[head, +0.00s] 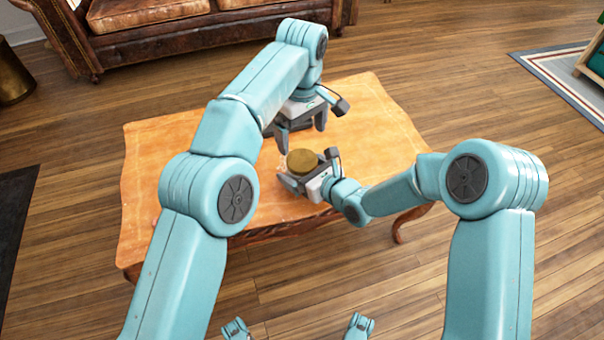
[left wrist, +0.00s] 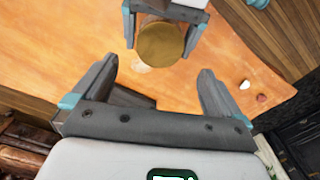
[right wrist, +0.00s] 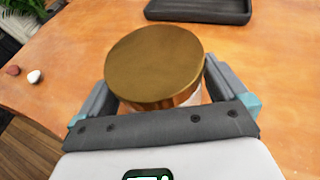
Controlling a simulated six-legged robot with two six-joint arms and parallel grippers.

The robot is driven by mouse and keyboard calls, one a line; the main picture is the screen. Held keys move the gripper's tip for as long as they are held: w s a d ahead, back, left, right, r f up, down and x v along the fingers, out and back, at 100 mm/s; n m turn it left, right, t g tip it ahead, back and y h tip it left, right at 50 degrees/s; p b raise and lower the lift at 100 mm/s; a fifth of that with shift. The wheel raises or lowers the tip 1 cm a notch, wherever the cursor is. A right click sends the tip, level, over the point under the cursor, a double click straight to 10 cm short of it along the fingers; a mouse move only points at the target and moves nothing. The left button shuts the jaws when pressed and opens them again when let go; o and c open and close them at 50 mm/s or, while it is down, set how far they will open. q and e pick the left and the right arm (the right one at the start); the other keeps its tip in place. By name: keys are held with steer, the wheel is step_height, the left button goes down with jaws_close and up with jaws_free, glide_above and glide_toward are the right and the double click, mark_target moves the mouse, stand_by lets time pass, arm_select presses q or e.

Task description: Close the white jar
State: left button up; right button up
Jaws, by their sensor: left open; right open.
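The white jar (right wrist: 193,99) shows only as a pale strip under a round gold lid (right wrist: 153,65) in the right wrist view. The lid also shows in the head view (head: 302,160) and the left wrist view (left wrist: 160,45). It lies over the jar; whether it is fully seated I cannot tell. My right gripper (head: 309,168) is open, with its fingers on either side of the jar and lid. Contact is hidden by the lid. My left gripper (head: 302,137) is open and empty, above the table on the far side of the lid, its fingers pointing down.
The orange wooden table (head: 160,150) is mostly clear. A dark shallow tray (right wrist: 198,12) lies beyond the jar, partly under my left gripper. A small white object (right wrist: 34,77) and a reddish one (right wrist: 13,71) lie near the table edge. A leather sofa (head: 180,25) stands behind.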

mark_target(302, 159)
steer(key=c, duration=1.9)
arm_select(q)
steer(key=shift+f, duration=4)
arm_select(e)
steer(key=shift+o, duration=0.2)
arm_select(q)
steer(key=c, duration=1)
steer(key=o, duration=1)
steer(key=shift+r, duration=2.3)
